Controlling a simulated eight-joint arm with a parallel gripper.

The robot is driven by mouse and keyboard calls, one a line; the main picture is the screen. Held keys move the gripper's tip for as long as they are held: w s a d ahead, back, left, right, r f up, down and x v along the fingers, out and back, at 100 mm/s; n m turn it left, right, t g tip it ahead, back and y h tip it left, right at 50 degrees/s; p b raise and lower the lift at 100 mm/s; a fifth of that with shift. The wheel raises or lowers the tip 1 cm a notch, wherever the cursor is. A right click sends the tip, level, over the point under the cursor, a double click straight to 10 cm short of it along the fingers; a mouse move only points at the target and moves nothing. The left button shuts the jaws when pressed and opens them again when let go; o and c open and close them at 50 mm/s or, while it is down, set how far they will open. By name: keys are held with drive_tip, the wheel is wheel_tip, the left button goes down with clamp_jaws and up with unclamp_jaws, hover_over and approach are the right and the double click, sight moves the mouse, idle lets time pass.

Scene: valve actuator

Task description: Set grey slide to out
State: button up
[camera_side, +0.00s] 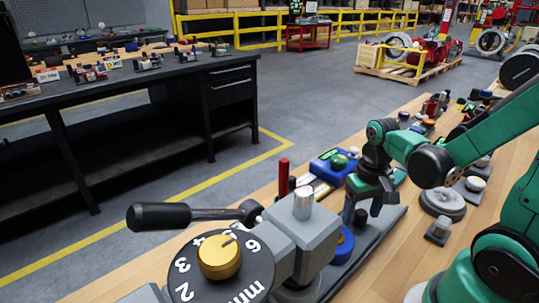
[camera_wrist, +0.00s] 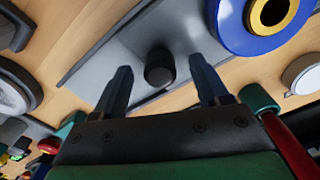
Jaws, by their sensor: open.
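A grey plate (camera_wrist: 100,62) with a dark round knob (camera_wrist: 160,75) lies on the wooden bench in the wrist view. The plate's grey surface also shows in the side view (camera_side: 383,232). I cannot tell for sure whether this plate or the knob is the grey slide, and no in or out mark is readable. My gripper (camera_wrist: 161,67) is open, with one finger on each side of the knob in the wrist view. A gap shows between the knob and each finger. In the side view my gripper (camera_side: 366,203) points down over the plate, and its fingers partly hide the knob area.
A blue ring with a yellow centre (camera_wrist: 262,25) is close by the right finger. A grey valve body with a black-handled lever (camera_side: 165,215) and a yellow dial knob (camera_side: 220,257) stands in front. A blue box (camera_side: 328,168) is behind, and a round grey disc (camera_side: 443,205) at right.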

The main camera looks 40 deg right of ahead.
drive_tip(key=shift+f, duration=0.55)
clamp_jaws()
idle(1.2)
